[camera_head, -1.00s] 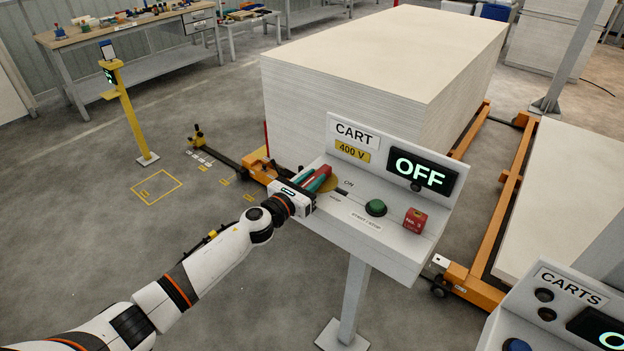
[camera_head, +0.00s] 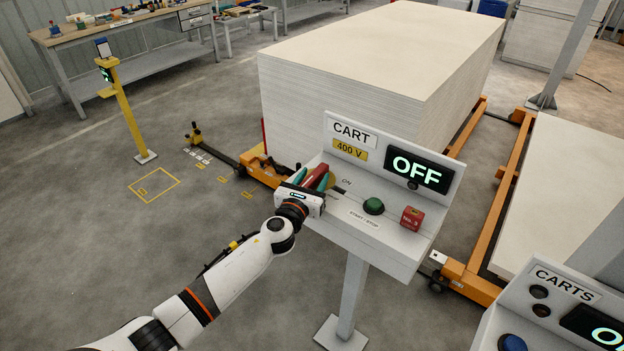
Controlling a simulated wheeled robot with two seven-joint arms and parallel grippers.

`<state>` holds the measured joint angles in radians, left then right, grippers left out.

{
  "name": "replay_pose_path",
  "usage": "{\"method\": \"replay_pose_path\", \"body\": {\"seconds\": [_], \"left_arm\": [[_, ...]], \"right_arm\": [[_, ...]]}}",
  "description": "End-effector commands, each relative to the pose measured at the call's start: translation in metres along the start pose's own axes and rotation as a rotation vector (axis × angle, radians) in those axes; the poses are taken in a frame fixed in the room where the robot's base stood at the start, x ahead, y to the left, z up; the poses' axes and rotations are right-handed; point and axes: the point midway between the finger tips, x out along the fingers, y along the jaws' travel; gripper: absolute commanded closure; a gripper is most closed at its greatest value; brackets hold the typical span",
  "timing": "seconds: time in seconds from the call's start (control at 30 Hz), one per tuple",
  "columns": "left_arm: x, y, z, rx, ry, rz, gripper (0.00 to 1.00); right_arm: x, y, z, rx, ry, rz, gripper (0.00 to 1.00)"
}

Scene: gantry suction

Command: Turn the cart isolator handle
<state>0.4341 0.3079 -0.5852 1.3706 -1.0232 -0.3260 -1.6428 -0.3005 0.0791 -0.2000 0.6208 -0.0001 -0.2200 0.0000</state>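The cart isolator handle (camera_head: 316,174) is a red lever on the left of the sloped panel of the CART box (camera_head: 385,232). A yellow disc shows partly behind it. My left gripper (camera_head: 312,178) is at the handle, with one teal finger on each side of it. The fingers look spread wider than the handle, so the gripper appears open around it; contact is hard to see. The lever's base is hidden by the gripper body. The display (camera_head: 418,168) on the box reads OFF. My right gripper is not in view.
On the same panel are a green button (camera_head: 373,206) and a red block (camera_head: 411,218). A CARTS box (camera_head: 545,300) stands at the lower right. A big board stack (camera_head: 375,70) on an orange cart stands behind.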

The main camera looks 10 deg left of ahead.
Motion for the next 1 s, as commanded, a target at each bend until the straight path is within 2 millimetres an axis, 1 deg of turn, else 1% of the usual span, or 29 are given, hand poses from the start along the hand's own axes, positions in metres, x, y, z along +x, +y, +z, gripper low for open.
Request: {"method": "replay_pose_path", "body": {"seconds": [0.17,0.27,0.37,0.6,0.7,0.83,1.0], "left_arm": [[-0.003,0.001,0.000,-0.001,0.000,0.003,0.55],[-0.012,0.001,0.000,0.000,0.000,0.003,0.55],[-0.029,0.001,0.001,0.001,-0.001,0.004,0.55],[-0.081,0.000,0.003,0.001,-0.002,0.003,0.55],[-0.099,0.000,0.003,0.000,-0.002,0.003,0.55],[-0.113,-0.001,0.002,0.000,-0.001,0.002,0.55],[-0.120,-0.001,0.001,-0.001,0.000,0.000,0.55]], "right_arm": [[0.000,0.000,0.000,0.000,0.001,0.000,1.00],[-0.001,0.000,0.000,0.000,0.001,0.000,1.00],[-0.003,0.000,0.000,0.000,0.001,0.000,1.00],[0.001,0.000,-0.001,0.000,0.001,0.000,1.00],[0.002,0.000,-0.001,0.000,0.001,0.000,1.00],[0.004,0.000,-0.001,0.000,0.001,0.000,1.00],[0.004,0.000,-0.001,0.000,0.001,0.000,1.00]]}}
